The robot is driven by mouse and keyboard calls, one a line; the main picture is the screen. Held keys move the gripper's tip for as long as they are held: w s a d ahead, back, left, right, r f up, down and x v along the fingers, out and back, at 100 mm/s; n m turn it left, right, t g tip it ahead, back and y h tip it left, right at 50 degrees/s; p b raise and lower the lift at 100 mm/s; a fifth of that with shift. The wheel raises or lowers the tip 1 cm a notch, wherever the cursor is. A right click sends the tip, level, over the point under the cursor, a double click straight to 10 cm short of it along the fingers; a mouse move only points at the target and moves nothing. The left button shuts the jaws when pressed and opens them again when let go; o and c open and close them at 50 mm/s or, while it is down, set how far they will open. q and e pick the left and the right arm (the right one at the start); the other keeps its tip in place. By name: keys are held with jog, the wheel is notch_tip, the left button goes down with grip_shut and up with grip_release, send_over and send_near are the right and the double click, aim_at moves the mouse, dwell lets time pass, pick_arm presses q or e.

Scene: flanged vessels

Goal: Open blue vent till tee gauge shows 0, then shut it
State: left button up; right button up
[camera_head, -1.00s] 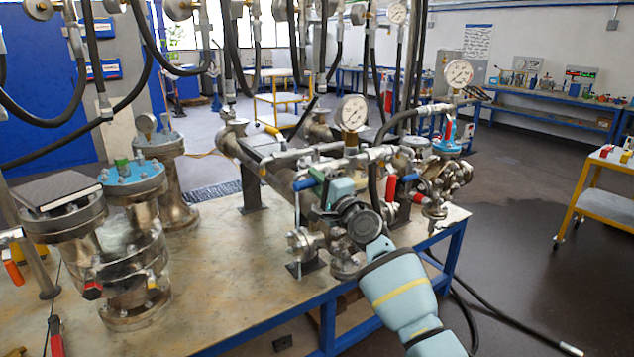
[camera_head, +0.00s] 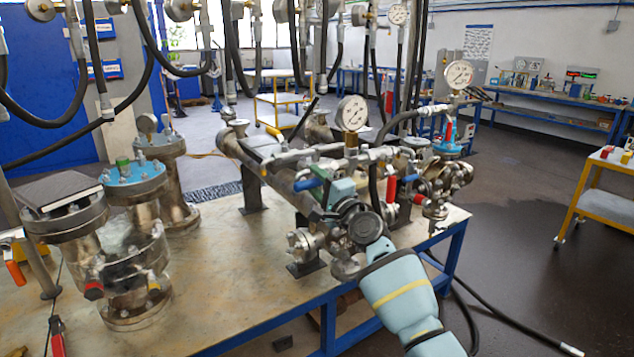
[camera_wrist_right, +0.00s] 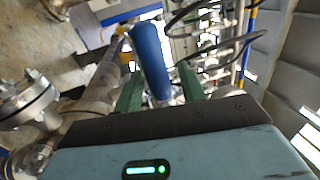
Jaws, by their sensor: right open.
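The blue vent handle (camera_head: 306,184) is on the pipe manifold in the middle of the bench. In the wrist view the blue handle (camera_wrist_right: 151,60) is large and stands between my green fingers. My right gripper (camera_head: 326,189) is at the handle, its fingertips partly hidden by its own body in the head view. In the wrist view the right gripper (camera_wrist_right: 159,88) is open, with the handle between its fingers; I cannot tell whether they touch it. A round white gauge (camera_head: 352,113) stands upright above the manifold, probably the tee gauge. Its needle is too small to read.
A second gauge (camera_head: 459,74) stands to the right behind it. Red handles (camera_head: 391,190) are close to the right of my gripper. Flanged vessels (camera_head: 130,240) fill the bench's left side. Black hoses (camera_head: 230,60) hang overhead. Bare bench top (camera_head: 225,270) lies front centre.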

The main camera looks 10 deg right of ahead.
aim_at(320, 182)
jog(key=v, duration=0.3)
jog(key=p+v, duration=0.1)
jog(key=v, duration=0.1)
jog(key=shift+s+d+r+p, duration=0.15)
jog(key=shift+s+p, duration=0.15)
jog(key=shift+s, duration=0.1)
pick_arm(q)
jog(key=shift+w+a+r+t, duration=0.15)
jog(key=shift+w+r, duration=0.35)
jog(key=shift+r, duration=0.1)
jog(key=shift+w+a+r+t, duration=0.1)
jog(key=shift+w+r+t, duration=0.05)
jog(key=shift+w+r, duration=0.4)
pick_arm(e)
jog(key=shift+v, duration=0.95)
pick_arm(q)
jog(key=shift+w+d+r, duration=0.1)
jog(key=shift+d+r, duration=0.05)
jog(key=shift+r, duration=0.1)
jog(key=shift+a+f, duration=0.2)
jog(key=shift+d+r, duration=0.2)
jog(key=shift+d, duration=0.05)
